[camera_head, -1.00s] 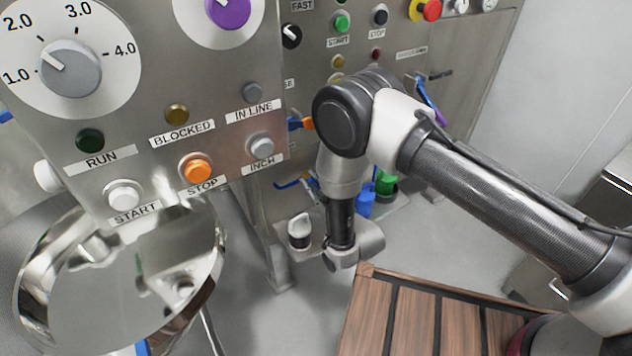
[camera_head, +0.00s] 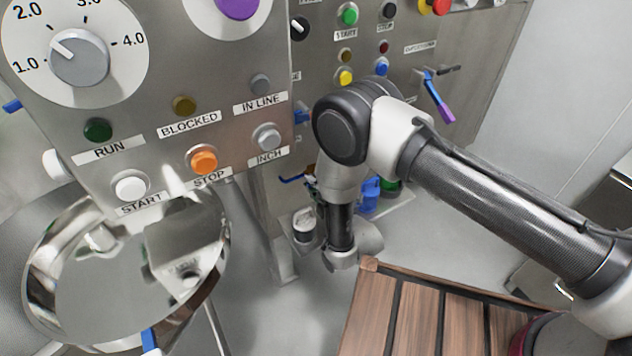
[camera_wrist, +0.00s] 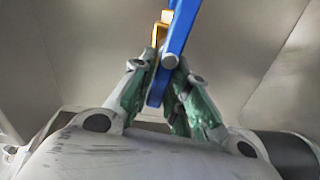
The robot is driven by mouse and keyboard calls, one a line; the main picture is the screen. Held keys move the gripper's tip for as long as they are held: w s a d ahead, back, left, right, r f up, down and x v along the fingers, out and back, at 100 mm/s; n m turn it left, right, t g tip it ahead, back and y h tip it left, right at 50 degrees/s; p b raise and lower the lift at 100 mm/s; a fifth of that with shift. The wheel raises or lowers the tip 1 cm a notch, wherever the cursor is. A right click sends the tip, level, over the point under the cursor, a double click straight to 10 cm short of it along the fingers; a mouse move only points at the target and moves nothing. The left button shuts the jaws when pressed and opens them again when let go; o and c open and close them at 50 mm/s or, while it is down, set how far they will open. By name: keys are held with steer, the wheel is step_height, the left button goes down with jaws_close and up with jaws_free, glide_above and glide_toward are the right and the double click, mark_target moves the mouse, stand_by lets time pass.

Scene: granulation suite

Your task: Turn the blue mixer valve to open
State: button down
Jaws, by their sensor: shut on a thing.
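In the wrist view, my gripper (camera_wrist: 164,95) has its green-padded fingers closed on the lower end of a blue lever (camera_wrist: 180,30). The fingers press on it from both sides. A yellow-orange part (camera_wrist: 160,28) sits beside the lever on its left. The lever runs up out of the wrist view, so its far end and pivot are hidden. In the head view my arm and wrist hide the fingers and what they hold. I cannot tell from the wrist view how far the valve is turned.
A steel control panel with an orange STOP button (camera_head: 203,162) and a shiny round vessel (camera_head: 125,275) stand at left. A blue lever with a purple tip (camera_head: 446,112) is on the rear panel. A wooden slatted platform (camera_head: 372,318) lies at the lower front. Grey floor is open.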

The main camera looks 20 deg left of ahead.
steer(key=shift+f+n, duration=0.25)
steer(key=shift+n, duration=0.45)
steer(key=c, duration=1.4)
jaws_free()
steer(key=shift+o, duration=1.3)
step_height(320, 180, up, 9)
steer(key=shift+w+r, duration=0.1)
steer(key=shift+w, duration=0.05)
steer(key=shift+r, duration=0.55)
steer(key=shift+c, duration=1.2)
steer(key=shift+w+d, duration=0.1)
steer(key=shift+d, duration=0.1)
steer(key=shift+c, duration=0.2)
